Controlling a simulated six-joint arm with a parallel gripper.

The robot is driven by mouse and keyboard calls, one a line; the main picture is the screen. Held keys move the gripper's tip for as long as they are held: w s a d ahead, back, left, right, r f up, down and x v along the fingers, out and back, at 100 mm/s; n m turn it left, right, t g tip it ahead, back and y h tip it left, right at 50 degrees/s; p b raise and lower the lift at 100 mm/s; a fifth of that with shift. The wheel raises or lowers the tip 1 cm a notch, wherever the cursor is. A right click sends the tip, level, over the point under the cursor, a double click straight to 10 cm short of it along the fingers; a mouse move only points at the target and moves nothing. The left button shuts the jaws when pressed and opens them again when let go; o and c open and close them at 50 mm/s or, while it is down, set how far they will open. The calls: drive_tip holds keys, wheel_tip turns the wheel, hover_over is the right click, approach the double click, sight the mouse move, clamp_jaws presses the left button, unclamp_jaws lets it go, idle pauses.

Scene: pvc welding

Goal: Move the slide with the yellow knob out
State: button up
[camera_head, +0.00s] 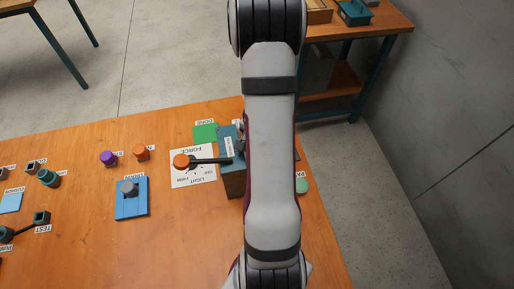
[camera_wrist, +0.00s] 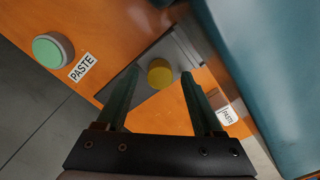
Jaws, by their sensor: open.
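The yellow knob (camera_wrist: 160,73) stands on a flat grey slide (camera_wrist: 150,92) in the wrist view. The slide lies beside a large teal-blue block (camera_wrist: 265,70) and its upper end reaches close to the block. My gripper (camera_wrist: 155,82) is open, with one dark green finger on each side of the knob in the picture. I cannot tell how far the fingertips are above the knob. In the head view my arm hides the slide, the knob and my gripper. The blue-topped machine (camera_head: 232,165) shows in part left of my arm.
A green round button (camera_wrist: 53,50) with a PASTE label (camera_wrist: 83,67) is left of the slide. A lever with an orange knob (camera_head: 181,161) sticks out over the FORCE card (camera_head: 195,180). A blue fixture (camera_head: 132,205) stands left. The table's right edge is near.

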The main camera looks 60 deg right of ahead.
clamp_jaws()
idle(0.3)
idle(1.1)
